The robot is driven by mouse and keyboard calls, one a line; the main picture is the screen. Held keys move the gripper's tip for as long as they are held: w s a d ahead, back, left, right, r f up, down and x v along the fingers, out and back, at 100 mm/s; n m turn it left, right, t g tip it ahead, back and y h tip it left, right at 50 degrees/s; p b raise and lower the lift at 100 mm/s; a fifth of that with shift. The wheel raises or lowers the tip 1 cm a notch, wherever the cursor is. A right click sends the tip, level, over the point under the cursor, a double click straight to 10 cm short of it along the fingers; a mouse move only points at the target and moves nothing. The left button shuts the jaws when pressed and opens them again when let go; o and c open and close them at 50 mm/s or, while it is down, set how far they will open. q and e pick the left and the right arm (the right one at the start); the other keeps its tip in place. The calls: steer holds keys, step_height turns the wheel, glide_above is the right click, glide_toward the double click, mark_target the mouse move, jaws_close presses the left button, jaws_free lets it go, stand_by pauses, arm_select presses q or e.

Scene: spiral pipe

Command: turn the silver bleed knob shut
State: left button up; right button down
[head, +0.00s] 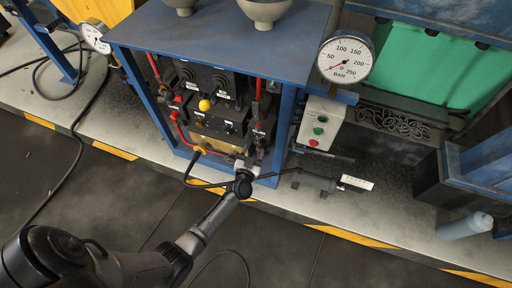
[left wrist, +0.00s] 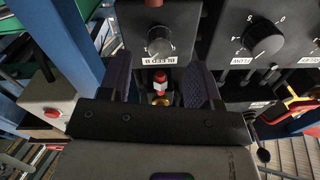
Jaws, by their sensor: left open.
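My left gripper (left wrist: 161,75) is open, with one dark purple-grey finger on each side of the picture's middle. The knob shows beyond and between the fingertips, and I see no contact. In the head view my left gripper (head: 250,161) is at the lower right front of the blue-framed cabinet (head: 215,35). I cannot make out the knob clearly there. My right gripper is not in view.
A red and white fitting (left wrist: 160,82) with brass below shows between the fingers. A black dial knob (left wrist: 263,38) is to the right. A grey button box (head: 320,124) and pressure gauge (head: 346,58) stand right of the cabinet. A yellow ball knob (head: 204,105) is on the panel.

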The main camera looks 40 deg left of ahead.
mark_target(257, 143)
arm_select(q)
steer(key=shift+b+x, duration=0.6)
steer(key=shift+x, duration=1.25)
steer(key=shift+c, duration=0.2)
steer(key=c, duration=0.9)
